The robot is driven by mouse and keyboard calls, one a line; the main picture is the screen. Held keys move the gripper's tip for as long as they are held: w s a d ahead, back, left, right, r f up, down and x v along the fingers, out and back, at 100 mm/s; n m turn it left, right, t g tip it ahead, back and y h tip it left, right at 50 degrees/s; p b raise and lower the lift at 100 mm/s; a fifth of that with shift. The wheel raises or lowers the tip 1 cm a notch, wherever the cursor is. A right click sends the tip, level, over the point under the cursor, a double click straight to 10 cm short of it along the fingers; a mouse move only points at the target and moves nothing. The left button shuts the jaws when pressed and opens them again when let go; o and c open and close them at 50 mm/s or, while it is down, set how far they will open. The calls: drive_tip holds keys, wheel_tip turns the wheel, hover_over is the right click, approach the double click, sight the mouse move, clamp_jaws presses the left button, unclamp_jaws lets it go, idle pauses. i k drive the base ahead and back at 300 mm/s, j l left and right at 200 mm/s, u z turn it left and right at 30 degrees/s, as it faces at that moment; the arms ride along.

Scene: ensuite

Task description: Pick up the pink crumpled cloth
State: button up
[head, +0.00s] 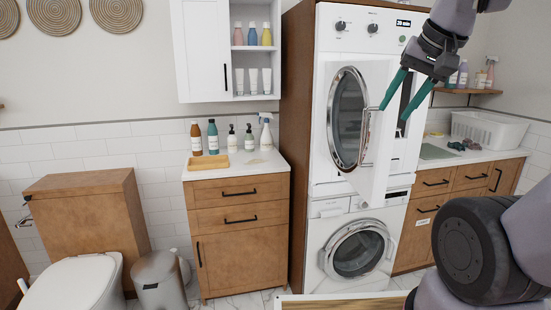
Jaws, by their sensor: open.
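I cannot make out a clearly pink crumpled cloth in the head view. A small, pale, flat item (256,161) lies on the left counter, too small to identify. Small dark green and reddish items (463,145) lie on the right counter in front of a white basket (489,129); I cannot tell what they are. My gripper (393,114) is raised at the upper right, pointing down, with its teal fingers apart and nothing between them. It appears in front of the upper machine and hides part of it.
The upper white machine's round door (348,118) stands open beside my gripper. A lower washer (357,251) is shut. The left wooden cabinet (238,190) carries bottles and a wooden tray (208,162). A bin (160,284) and toilet (75,285) stand at left.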

sight(474, 146)
drive_tip(key=z, duration=1.25)
drive_tip(key=i+l, duration=0.1)
drive_tip(key=i, duration=1.05)
drive_tip(key=i+l+u, duration=0.1)
drive_tip(key=i, duration=0.45)
drive_tip(key=i+l, duration=0.15)
drive_tip(key=i, duration=0.4)
drive_tip(key=i+l, duration=0.15)
drive_tip(key=i, duration=0.4)
drive_tip(key=i+l+u, duration=0.1)
drive_tip(key=i, duration=0.5)
